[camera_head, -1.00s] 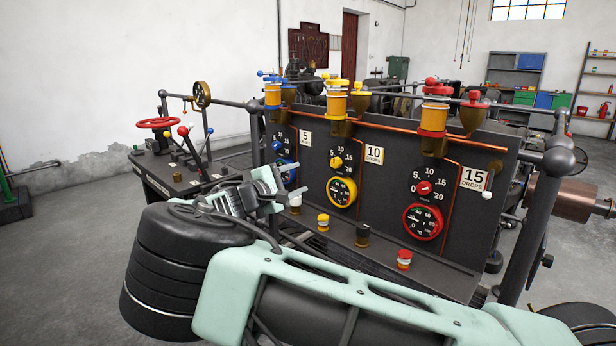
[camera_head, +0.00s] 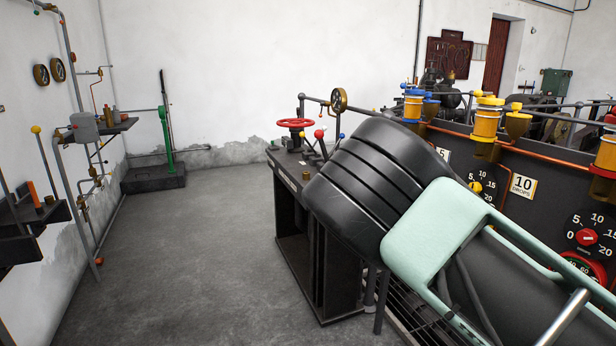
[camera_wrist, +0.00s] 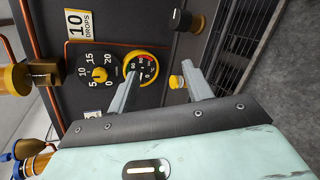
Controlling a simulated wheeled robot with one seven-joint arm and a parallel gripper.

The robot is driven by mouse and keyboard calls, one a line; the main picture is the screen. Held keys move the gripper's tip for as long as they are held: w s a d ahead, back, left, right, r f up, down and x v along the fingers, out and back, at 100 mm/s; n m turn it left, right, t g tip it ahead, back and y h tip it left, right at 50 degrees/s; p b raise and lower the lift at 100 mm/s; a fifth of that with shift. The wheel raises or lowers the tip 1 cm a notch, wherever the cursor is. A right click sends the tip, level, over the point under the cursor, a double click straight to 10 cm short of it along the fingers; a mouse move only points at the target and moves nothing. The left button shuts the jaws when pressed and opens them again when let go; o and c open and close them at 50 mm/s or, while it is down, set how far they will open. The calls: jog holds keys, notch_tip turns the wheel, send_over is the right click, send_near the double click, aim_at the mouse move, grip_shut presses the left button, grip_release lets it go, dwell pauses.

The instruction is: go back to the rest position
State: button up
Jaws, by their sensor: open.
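My gripper (camera_wrist: 161,76) is open in the wrist view, with its two grey fingers apart and nothing between them. Beyond the fingers is the dark dynamo panel (camera_wrist: 55,100), which appears turned on its side. On it are a dial with a yellow knob (camera_wrist: 99,74), a yellow-ringed gauge (camera_wrist: 142,69) and a "10 DROPS" plate (camera_wrist: 79,22). A small yellow cap (camera_wrist: 176,82) shows between the fingers, farther back. I cannot tell how far the fingers are from the panel. In the head view my arm covers the gripper and part of the panel.
A dark bench with a red handwheel (camera_head: 294,123) stands left of the panel. Yellow oilers (camera_head: 487,118) top the panel. A pipe rig with a grey tank (camera_head: 84,127) lines the left wall. A green lever stand (camera_head: 153,178) is at the back. The floor (camera_head: 200,265) between is clear.

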jog(key=s+a+f+m+g+y+p, duration=0.1)
jog(key=s+a+g+y, duration=0.1)
jog(key=s+a+y, duration=0.35)
jog(key=s+a+f+g+y+p, duration=0.1)
jog(key=s+a+y+p, duration=0.15)
jog(key=s, duration=0.65)
jog(key=s+a+r+y+p, duration=0.1)
jog(key=s+a+r+y, duration=0.1)
jog(key=s, duration=0.6)
jog(key=s+a+r+y, duration=0.2)
jog(key=s+a+r, duration=0.3)
jog(key=s, duration=0.3)
jog(key=s+a+r+n+y+p, duration=0.1)
jog(key=s+a+r, duration=0.3)
jog(key=s, duration=0.4)
jog(key=shift+a+r+y+p, duration=0.2)
jog(key=shift+r+y+p, duration=0.2)
jog(key=shift+r, duration=0.2)
